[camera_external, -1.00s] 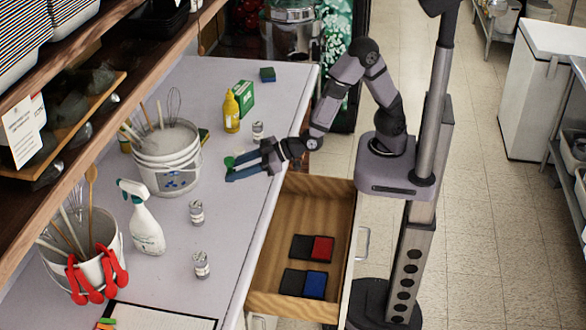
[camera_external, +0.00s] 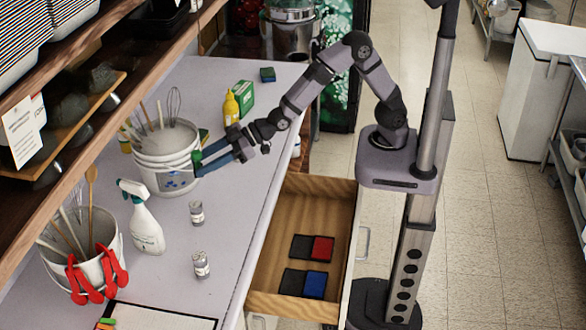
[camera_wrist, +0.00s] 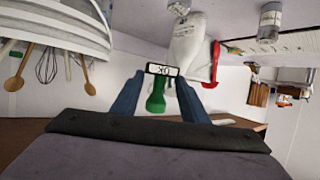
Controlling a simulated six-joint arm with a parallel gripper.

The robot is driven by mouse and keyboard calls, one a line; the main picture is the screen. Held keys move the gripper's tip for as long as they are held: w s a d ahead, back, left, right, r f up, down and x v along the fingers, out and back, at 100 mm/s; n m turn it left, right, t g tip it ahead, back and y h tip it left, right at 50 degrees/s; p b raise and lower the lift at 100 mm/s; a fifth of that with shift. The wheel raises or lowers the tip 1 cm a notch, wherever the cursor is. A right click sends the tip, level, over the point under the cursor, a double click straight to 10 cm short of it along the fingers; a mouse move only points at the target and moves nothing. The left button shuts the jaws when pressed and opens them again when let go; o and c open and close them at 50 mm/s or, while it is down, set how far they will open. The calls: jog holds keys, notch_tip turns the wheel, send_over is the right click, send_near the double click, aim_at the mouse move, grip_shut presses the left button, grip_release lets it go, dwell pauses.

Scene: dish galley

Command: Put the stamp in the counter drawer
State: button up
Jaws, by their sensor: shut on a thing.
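The stamp has a green handle (camera_wrist: 157,98) and a pale plate with dark marks. In the wrist view it sits between the two blue fingers of my gripper (camera_wrist: 158,88). My gripper (camera_external: 202,163) is shut on the stamp and holds it above the counter, close in front of the white bucket of utensils; only a bit of green (camera_external: 196,158) shows in the external view. The counter drawer (camera_external: 330,208) is pulled open, below and to the right of my gripper. Two ink pads lie in it, one black and red (camera_external: 321,249), one black and blue (camera_external: 314,285).
The white bucket (camera_external: 165,152) stands by my fingertips. A spray bottle (camera_external: 146,228), small jars (camera_external: 197,213) and a second bucket (camera_external: 98,262) stand nearer. A yellow bottle (camera_external: 231,108) and green box (camera_external: 244,97) stand behind. The drawer's far half is clear.

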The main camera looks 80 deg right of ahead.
jog(key=w+d+r+p, duration=0.2)
jog(key=w+r, duration=0.7)
jog(key=shift+w+d+r+p, duration=0.3)
jog(key=shift+w+r, duration=0.05)
jog(key=shift+w, duration=0.05)
jog(key=shift+c, duration=0.6)
jog(key=shift+f, duration=0.1)
jog(key=b, duration=0.9)
send_over(186, 207)
notch_tip(186, 207, down, 12)
notch_tip(186, 207, down, 11)
jog(key=shift+a+f+p, duration=0.1)
jog(key=shift+p, duration=0.55)
jog(key=shift+f, duration=0.4)
jog(key=shift+f, duration=0.1)
jog(key=shift+f+p, duration=0.45)
jog(key=shift+f, duration=1.35)
